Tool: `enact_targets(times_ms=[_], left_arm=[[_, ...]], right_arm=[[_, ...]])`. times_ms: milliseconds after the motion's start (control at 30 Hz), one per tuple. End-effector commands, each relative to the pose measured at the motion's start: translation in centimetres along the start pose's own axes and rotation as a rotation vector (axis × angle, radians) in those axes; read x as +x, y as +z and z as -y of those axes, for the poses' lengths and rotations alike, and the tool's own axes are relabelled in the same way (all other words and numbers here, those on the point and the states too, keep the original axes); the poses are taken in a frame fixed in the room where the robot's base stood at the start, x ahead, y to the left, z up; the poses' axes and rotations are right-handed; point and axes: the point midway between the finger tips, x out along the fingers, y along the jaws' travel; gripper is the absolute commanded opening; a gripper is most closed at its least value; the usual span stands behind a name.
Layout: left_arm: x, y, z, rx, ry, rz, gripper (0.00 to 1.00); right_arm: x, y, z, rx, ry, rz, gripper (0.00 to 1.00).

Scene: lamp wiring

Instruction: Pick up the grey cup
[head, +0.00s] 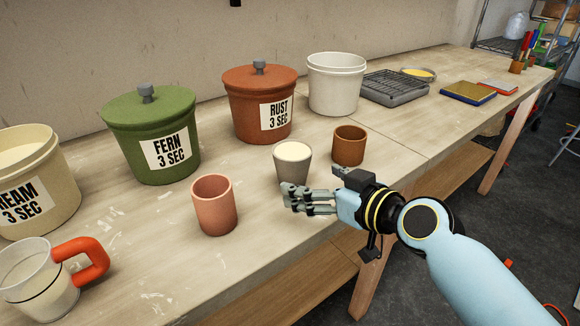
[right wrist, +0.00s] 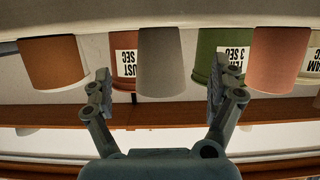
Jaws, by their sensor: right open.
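The grey cup (head: 292,164), pale inside, stands upright near the front edge of the table. In the right wrist view, which is upside down, the grey cup (right wrist: 160,62) shows between the two fingers. My right gripper (head: 314,182) is open and empty, close in front of the cup. In the right wrist view, the open fingers (right wrist: 160,78) have a gap on both sides of the cup. The gripper hides the cup's lower right part in the head view. My left gripper is not in view.
A pink cup (head: 214,206) stands to the left and a brown cup (head: 349,147) to the right. Behind are a green lidded bucket (head: 150,138), a rust lidded bucket (head: 259,104) and a white bucket (head: 336,86). A clear jug with an orange handle (head: 90,261) stands at front left.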

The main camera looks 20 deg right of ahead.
Motion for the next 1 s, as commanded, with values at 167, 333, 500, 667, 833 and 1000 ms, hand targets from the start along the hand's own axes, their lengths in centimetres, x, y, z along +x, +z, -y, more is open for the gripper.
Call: enact_targets(times_ms=[167,333,500,667,833,1000], left_arm=[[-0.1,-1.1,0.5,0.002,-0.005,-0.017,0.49],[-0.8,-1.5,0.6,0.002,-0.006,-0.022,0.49],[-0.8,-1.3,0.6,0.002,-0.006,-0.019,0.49],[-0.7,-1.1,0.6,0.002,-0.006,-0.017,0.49],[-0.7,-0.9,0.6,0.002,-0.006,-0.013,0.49],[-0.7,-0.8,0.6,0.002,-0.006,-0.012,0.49]], right_arm=[[1.5,-0.1,0.0,0.002,0.0,0.0,0.92],[4.0,-0.8,0.0,0.003,-0.001,-0.001,0.92],[6.1,-0.5,0.0,0.002,0.0,0.001,0.92],[6.5,-0.5,0.0,0.0,0.0,0.001,0.92],[6.4,-0.5,0.0,0.001,0.0,0.002,0.85],[6.4,-0.5,0.0,0.001,0.0,0.002,0.62]])
